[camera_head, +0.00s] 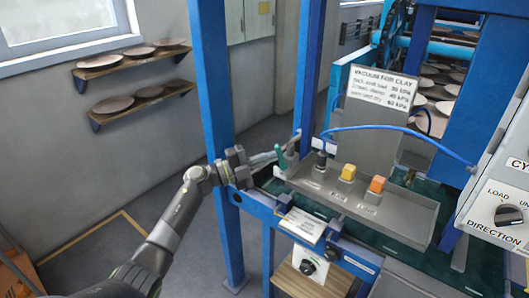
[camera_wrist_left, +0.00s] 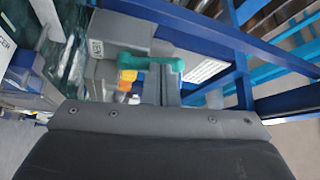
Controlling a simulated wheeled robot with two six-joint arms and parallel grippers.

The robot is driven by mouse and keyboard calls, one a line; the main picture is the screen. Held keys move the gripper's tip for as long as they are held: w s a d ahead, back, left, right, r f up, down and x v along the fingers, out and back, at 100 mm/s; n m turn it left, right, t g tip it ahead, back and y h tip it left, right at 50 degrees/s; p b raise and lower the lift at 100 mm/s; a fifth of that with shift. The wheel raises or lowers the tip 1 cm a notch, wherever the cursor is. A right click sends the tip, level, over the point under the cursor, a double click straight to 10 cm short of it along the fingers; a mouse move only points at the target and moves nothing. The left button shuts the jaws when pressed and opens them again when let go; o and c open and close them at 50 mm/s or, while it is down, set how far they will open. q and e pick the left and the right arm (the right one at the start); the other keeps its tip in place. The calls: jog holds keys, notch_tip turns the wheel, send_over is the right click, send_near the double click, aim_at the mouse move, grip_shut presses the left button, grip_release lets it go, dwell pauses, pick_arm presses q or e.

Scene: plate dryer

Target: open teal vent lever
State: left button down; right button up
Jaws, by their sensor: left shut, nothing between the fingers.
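The teal vent lever (camera_head: 279,154) stands near the left end of the grey control tray, beside a grey fitting. In the left wrist view the teal lever (camera_wrist_left: 148,63) lies across just beyond my fingertips. My left gripper (camera_head: 270,157) reaches in from the left, its fingertips close to the lever. In the left wrist view the left gripper (camera_wrist_left: 161,72) is shut with nothing between its fingers. I cannot tell whether it touches the lever. My right gripper is not in view.
The grey tray (camera_head: 405,228) also carries a yellow button (camera_head: 348,172), an orange button (camera_head: 377,185) and a black fitting (camera_head: 321,158) with a blue hose (camera_head: 400,130). A blue post (camera_head: 212,90) stands by my left wrist. A vacuum sign (camera_head: 383,88) rises behind.

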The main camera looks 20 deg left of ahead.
pick_arm(q)
jog(key=shift+s+d+r+m+g+y+p, duration=0.15)
jog(key=shift+d+r+m+g+y+p, duration=0.35)
jog(key=shift+m+p, duration=0.5)
jog(key=shift+d+f, duration=0.1)
